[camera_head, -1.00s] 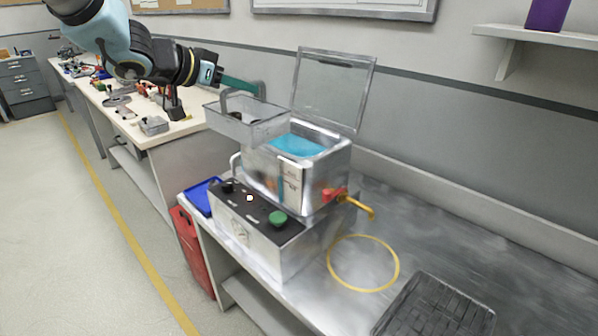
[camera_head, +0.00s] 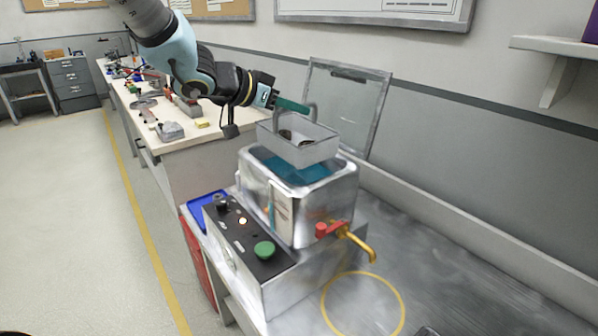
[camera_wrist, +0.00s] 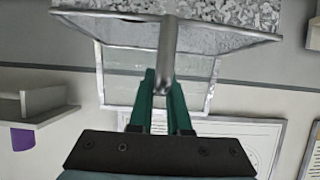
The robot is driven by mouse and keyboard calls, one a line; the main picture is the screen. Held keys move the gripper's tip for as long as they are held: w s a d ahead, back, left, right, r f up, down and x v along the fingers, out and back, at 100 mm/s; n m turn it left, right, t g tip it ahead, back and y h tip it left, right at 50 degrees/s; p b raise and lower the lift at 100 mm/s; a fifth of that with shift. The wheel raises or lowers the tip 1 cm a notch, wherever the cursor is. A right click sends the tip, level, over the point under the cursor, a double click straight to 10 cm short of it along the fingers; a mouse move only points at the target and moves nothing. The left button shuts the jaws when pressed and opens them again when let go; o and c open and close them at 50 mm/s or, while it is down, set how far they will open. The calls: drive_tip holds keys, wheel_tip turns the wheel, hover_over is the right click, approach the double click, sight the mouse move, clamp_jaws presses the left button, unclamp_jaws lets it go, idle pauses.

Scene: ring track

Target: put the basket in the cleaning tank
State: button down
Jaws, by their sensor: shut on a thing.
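The basket (camera_head: 309,152) is a small grey mesh box with an upright handle and dark pieces inside. My gripper (camera_head: 305,107), with green fingers, is shut on the basket's handle; the fingers (camera_wrist: 164,100) also close on the metal bar in the wrist view. The basket hangs level above the open cleaning tank (camera_head: 318,205), a shiny metal box with blue liquid. From the head camera its lower edge overlaps the tank's back opening; the exact height is hard to tell. The tank's clear lid (camera_head: 345,105) stands raised behind it.
The tank sits on a control box with a green knob (camera_head: 264,250). A red-handled tap (camera_head: 330,229) sticks out at the right. A blue tray (camera_head: 205,209) lies at the left. A yellow ring (camera_head: 364,306) marks the metal bench. A shelf (camera_head: 555,60) is at upper right.

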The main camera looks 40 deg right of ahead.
wheel_tip(320, 180, down, 13)
idle(0.4)
drive_tip(key=c, duration=0.9)
unclamp_jaws()
drive_tip(key=shift+f, duration=0.1)
drive_tip(key=shift+o, duration=0.2)
